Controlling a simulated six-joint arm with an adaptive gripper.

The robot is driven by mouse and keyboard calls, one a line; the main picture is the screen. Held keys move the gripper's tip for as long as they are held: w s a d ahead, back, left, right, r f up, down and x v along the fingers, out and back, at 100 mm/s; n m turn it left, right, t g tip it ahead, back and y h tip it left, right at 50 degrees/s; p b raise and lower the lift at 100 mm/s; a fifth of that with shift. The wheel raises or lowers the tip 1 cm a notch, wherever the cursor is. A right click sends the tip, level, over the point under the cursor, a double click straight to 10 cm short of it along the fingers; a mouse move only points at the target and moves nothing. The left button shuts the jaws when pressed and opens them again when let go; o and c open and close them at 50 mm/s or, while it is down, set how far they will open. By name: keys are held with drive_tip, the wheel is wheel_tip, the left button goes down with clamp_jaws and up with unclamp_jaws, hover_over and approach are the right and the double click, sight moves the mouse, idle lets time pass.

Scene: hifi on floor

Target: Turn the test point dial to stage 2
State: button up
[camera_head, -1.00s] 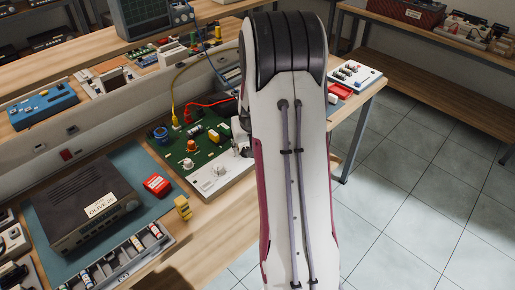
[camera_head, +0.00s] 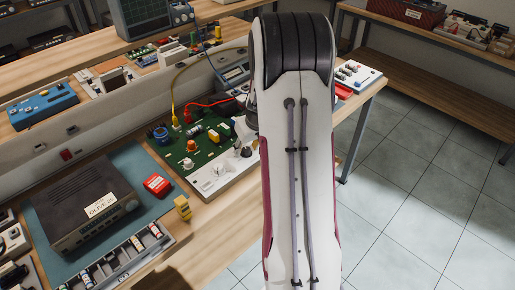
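The green circuit board (camera_head: 205,155) lies on the workbench left of my arm, with a pale strip (camera_head: 222,180) along its front edge. A white knob (camera_head: 187,163) stands near its left front, and a light dial-like knob (camera_head: 218,169) sits by the pale strip. I cannot tell which is the test point dial, and stage marks are too small to read. My arm's large white link fills the middle of the view and covers the board's right side. My gripper is hidden behind it, so its fingers cannot be made out.
Red and yellow leads run from the board to a meter (camera_head: 234,70) behind. A black hifi unit (camera_head: 90,208) on a blue mat, a red box (camera_head: 157,185), a small yellow object (camera_head: 182,207) and a parts tray (camera_head: 125,258) stand to the left. Floor is open at right.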

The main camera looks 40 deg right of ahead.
drive_tip(key=shift+n+y, duration=0.6)
drive_tip(key=shift+n, duration=0.7)
drive_tip(key=shift+d+n+y, duration=0.15)
drive_tip(key=shift+n+y, duration=0.35)
drive_tip(key=shift+n, duration=0.8)
drive_tip(key=a+v, duration=0.1)
drive_tip(key=v, duration=0.7)
drive_tip(key=shift+s+a+f+m+g, duration=0.25)
drive_tip(key=shift+s+a+f+m, duration=0.1)
drive_tip(key=shift+s+m, duration=0.4)
drive_tip(key=shift+s+a+f+m+g, duration=0.2)
drive_tip(key=shift+s+a+m, duration=0.2)
drive_tip(key=shift+s+m, duration=0.25)
drive_tip(key=shift+s+a+f+m+g, duration=0.25)
drive_tip(key=shift+s+a+f+m, duration=0.1)
drive_tip(key=shift+s+m, duration=0.4)
drive_tip(key=shift+w, duration=0.1)
drive_tip(key=shift+m, duration=0.25)
